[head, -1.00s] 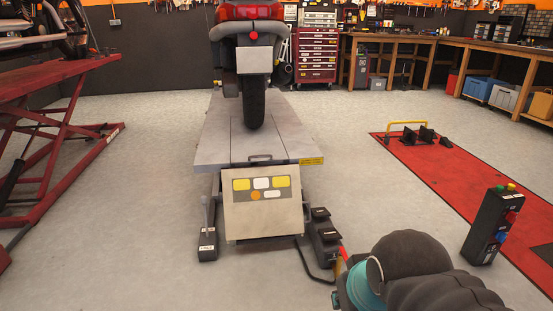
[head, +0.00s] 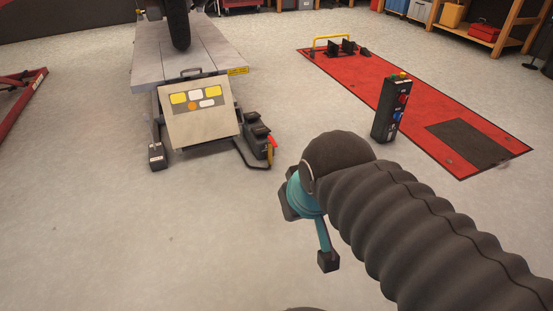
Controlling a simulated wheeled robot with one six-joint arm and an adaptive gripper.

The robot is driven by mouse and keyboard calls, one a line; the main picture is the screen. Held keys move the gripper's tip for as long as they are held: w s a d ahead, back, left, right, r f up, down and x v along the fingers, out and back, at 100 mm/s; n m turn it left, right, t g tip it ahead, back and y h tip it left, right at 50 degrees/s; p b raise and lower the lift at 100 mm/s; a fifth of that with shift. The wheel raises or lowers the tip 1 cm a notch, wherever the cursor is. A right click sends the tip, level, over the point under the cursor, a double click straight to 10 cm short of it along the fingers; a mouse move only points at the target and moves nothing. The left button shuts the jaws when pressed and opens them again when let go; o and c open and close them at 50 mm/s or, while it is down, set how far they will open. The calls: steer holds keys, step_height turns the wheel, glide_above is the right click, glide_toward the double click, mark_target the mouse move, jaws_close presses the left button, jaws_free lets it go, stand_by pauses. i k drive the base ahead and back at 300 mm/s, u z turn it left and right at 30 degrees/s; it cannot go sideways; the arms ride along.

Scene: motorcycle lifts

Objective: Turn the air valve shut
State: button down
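A small red lever (head: 272,141) with a yellow part just below it sits at the right side of the black pedal unit (head: 256,132) beside the lift. It may be the air valve, but it is too small to tell how far it is turned. My gripper (head: 312,235) is in the lower middle, nearer to me than the lever and apart from it. I see teal parts and dark blocks at the end of my dark sleeved arm. The arm hides much of the gripper, so its opening is unclear. Nothing held is visible.
The grey lift (head: 190,55) carries a motorcycle, its tyre (head: 177,25) visible. A sloped panel (head: 201,118) faces me. A black control post (head: 389,108) stands by a red floor plate (head: 440,110). The floor left of my gripper is clear.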

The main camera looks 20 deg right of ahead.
mark_target(271, 139)
steer(key=z, duration=1.1)
steer(key=i, duration=0.8)
steer(key=u, duration=0.5)
steer(key=i, duration=0.9)
steer(key=u, duration=0.65)
